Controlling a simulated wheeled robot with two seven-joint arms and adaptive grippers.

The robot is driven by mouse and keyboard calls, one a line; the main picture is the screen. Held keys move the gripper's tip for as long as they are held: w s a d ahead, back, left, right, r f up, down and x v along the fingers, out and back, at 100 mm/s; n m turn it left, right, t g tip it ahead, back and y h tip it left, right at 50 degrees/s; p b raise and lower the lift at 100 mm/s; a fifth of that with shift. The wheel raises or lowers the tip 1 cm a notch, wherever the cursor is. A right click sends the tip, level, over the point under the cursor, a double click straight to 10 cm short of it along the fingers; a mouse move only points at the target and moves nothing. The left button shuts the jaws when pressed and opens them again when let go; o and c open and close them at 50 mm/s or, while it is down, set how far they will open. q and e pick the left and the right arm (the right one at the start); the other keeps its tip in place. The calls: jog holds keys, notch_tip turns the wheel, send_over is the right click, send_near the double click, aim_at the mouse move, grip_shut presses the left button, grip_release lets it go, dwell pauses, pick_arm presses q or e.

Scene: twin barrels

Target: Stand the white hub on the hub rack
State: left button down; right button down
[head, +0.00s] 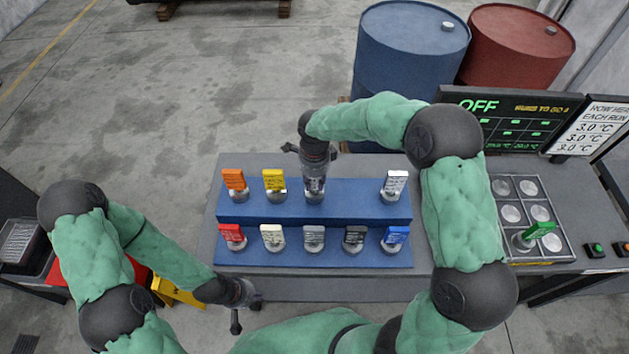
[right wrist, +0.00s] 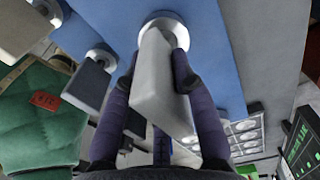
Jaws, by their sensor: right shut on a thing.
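The blue hub rack (head: 345,212) has two steps and stands on the grey table. My right gripper (head: 314,198) points down over its upper step, between the yellow hub (head: 274,181) and a pale silver-white hub (head: 395,186). In the right wrist view, my right gripper (right wrist: 158,82) is shut on the white hub (right wrist: 152,85), its fingers on both sides of the pale block. The hub's round base (right wrist: 168,24) is at the blue surface; I cannot tell whether it touches. My left gripper (head: 246,314) is open and empty off the table's front edge.
An orange hub (head: 234,181) is on the upper step. Red (head: 231,235), cream (head: 272,236), grey (head: 314,237), black (head: 353,237) and blue (head: 395,236) hubs fill the lower step. A green hub (head: 538,231) sits in the tray at right. Barrels stand behind.

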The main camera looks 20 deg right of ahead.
jog(key=c, duration=1)
grip_release()
jog(key=shift+f, duration=0.1)
jog(key=shift+r, duration=0.3)
notch_tip(320, 180, up, 12)
jog(key=shift+f+p, duration=0.1)
jog(key=shift+p, duration=0.45)
